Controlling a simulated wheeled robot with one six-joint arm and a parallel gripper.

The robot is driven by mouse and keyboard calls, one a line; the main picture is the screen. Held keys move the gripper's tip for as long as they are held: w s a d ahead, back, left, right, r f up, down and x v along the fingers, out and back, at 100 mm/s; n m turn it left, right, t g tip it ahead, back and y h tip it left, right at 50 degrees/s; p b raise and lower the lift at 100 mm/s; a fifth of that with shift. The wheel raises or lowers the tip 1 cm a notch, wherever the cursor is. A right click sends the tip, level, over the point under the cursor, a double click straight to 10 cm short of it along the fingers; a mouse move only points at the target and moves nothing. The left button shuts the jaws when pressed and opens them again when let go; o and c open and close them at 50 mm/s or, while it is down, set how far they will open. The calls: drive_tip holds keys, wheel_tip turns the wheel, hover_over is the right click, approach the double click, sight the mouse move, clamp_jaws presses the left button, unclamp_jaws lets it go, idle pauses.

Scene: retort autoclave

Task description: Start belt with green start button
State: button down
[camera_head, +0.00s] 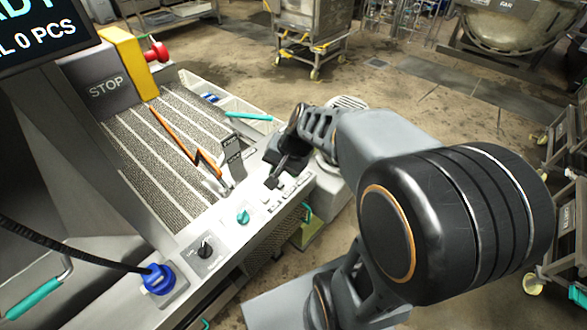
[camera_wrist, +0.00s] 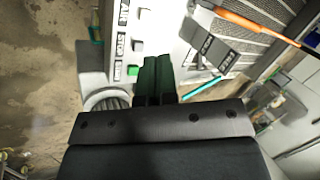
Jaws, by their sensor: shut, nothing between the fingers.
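In the head view my gripper (camera_head: 272,182) is low over the far end of the panel (camera_head: 225,232), beside the belt. The green button cannot be made out in that view.
The panel also carries a teal knob (camera_head: 243,216), a black rotary switch (camera_head: 205,249) and a blue connector (camera_head: 158,279). A red stop button (camera_head: 157,51) is at the back.

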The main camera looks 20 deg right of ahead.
drive_tip(key=w+d+f+m+t+p, duration=0.1)
drive_tip(key=w+d+f+m+t, duration=0.1)
drive_tip(key=w+d+m, duration=0.3)
drive_tip(key=w+d+f+m+t+y+p, duration=0.1)
drive_tip(key=w+d+f+m+t, duration=0.1)
drive_tip(key=w+d+f+m, duration=0.3)
drive_tip(key=w+d+m, duration=0.1)
drive_tip(key=w+m, duration=0.1)
drive_tip(key=shift+w+m+y, duration=0.2)
drive_tip(key=shift+m+y, duration=0.1)
drive_tip(key=shift+a+f, duration=0.1)
wheel_tip(320, 180, down, 7)
drive_tip(key=b, duration=0.5)
drive_tip(key=shift+f+b, duration=0.2)
drive_tip(key=shift+b, duration=0.1)
drive_tip(key=shift+f+b, duration=0.6)
drive_tip(key=shift+b, duration=0.1)
